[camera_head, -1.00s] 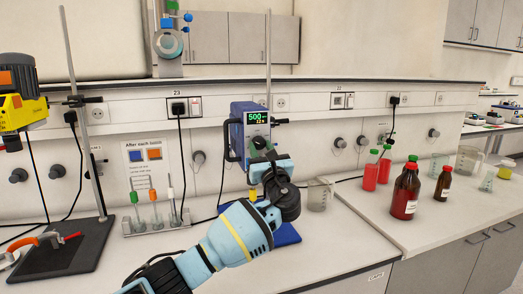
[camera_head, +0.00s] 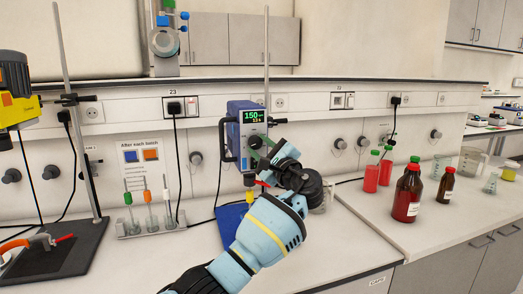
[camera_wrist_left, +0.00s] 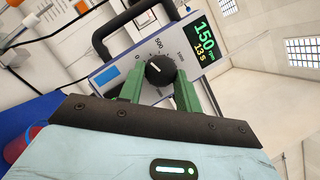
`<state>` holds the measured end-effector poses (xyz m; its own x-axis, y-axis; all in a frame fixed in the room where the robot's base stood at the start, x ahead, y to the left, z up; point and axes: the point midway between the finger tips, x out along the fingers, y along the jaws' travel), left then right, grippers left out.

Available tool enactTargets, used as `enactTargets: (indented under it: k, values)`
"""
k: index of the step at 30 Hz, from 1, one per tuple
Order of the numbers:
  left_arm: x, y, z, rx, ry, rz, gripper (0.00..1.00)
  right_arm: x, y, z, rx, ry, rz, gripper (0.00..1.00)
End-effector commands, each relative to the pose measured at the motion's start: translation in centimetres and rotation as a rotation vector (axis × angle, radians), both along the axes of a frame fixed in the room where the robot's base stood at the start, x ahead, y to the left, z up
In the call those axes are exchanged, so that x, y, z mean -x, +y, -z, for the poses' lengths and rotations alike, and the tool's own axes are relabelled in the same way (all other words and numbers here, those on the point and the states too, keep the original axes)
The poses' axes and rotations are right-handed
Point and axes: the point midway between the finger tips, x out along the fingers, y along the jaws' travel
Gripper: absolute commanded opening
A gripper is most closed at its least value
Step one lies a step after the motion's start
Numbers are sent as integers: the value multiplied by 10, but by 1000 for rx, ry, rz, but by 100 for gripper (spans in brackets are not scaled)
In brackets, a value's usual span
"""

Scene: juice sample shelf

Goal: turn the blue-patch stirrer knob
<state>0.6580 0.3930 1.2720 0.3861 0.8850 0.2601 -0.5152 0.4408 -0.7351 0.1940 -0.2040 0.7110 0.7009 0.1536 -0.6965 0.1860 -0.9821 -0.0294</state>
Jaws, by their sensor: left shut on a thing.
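The blue-patch stirrer (camera_head: 233,133) is a blue and grey box on a stand rod, above a blue base (camera_head: 231,219). In the left wrist view its face carries a blue patch (camera_wrist_left: 108,76), a black dial knob (camera_wrist_left: 160,71) and a display (camera_wrist_left: 204,42) reading 150 rpm and 13 s. My left gripper (camera_head: 262,158) is at the stirrer's front. In the left wrist view its green fingers (camera_wrist_left: 159,88) stand on both sides of the knob and are shut on it. My right gripper is not in view.
A yellow stirrer with an orange patch (camera_head: 6,99) hangs at the far left. A rack of tubes (camera_head: 150,222) stands left of the blue base. A beaker (camera_head: 322,194) is close behind my wrist. Red bottles (camera_head: 407,193) stand to the right.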

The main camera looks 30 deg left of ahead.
Motion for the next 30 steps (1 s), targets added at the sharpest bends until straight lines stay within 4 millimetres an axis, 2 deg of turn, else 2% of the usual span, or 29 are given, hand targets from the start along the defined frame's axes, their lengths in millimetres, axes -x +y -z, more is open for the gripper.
enactTargets:
  k: [12, 29, 30]
  values:
    - [-1, -1, -1, 134, -155, -1, 11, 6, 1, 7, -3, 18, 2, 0]
    - [-1, -1, -2, 156, -181, -2, 11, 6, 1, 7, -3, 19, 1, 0]
    - [-1, -1, -2, 155, -180, -2, 35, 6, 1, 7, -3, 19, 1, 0]
